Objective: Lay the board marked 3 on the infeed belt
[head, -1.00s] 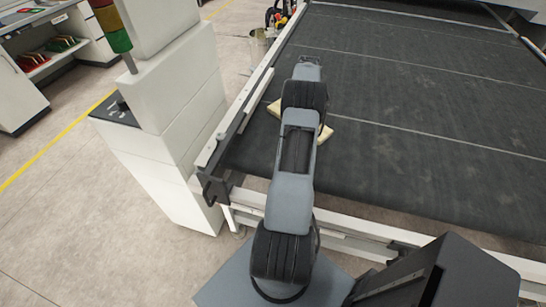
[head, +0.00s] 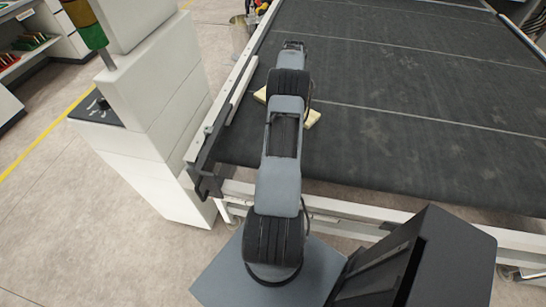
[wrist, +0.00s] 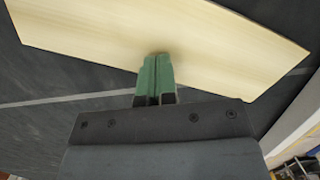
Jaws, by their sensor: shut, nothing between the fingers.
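A pale wooden board (head: 313,117) lies on the dark belt (head: 420,60), near its left rail. In the head view my arm crosses over the board and hides its middle. In the wrist view the board (wrist: 200,35) spans the upper part of the picture, and I see no number on it. My gripper (wrist: 155,62) shows there with its green fingers together and empty. The fingertips overlap the board's near edge in the picture; I cannot tell whether they touch it.
A white cabinet (head: 155,130) with a signal lamp (head: 86,25) stands left of the belt. A light rail (head: 230,100) edges the belt's left side. The belt right of the board is clear. A shelf (head: 25,50) with coloured items stands at the far left.

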